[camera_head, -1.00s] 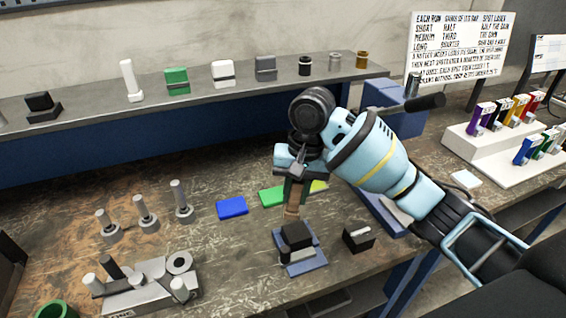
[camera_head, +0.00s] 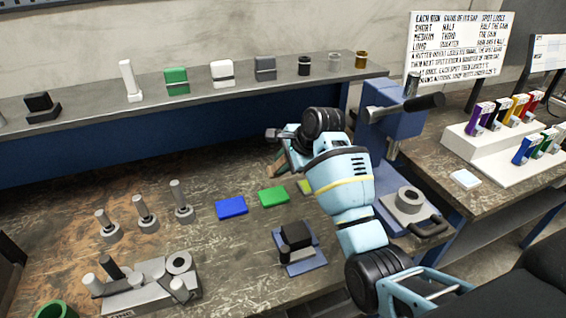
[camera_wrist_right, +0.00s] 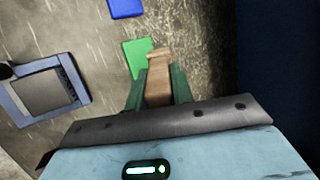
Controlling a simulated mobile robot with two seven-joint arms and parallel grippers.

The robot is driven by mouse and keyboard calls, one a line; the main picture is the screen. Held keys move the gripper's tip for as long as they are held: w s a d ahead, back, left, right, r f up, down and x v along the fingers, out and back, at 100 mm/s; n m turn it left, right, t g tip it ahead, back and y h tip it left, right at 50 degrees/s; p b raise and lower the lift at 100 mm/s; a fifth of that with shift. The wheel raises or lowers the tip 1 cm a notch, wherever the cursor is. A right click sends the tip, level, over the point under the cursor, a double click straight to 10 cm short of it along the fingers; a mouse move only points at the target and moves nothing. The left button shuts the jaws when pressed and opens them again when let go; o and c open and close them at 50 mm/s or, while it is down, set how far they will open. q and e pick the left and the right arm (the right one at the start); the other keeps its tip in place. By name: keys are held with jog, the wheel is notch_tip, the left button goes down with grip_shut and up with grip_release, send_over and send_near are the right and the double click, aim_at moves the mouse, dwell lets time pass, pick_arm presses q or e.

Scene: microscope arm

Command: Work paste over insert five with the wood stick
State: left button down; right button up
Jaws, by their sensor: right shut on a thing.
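My right gripper (camera_head: 286,160) is above the back of the bench, left of the blue press. It is shut on the wood stick (camera_wrist_right: 158,72), a flat tan piece between two green fingers in the right wrist view. The stick's tip shows just past the fingers, over the bench near the green pad (camera_wrist_right: 137,56). A dark block (camera_head: 296,234) sits on a blue plate (camera_head: 303,266) below and left of my right arm. I cannot tell which thing is insert five, and no paste is clearly visible. My left gripper is out of view.
A blue pad (camera_head: 231,207) lies left of the green one; a yellow-green pad (camera_head: 304,187) is partly behind my arm. The blue press (camera_head: 395,122) stands at right. Several metal posts and a grey rack (camera_head: 150,287) fill the left. A shelf (camera_head: 200,97) runs behind.

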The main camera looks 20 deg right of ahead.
jog(key=shift+f, duration=2.95)
jog(key=shift+f, duration=0.65)
jog(key=shift+r, duration=0.1)
jog(key=shift+r, duration=3.45)
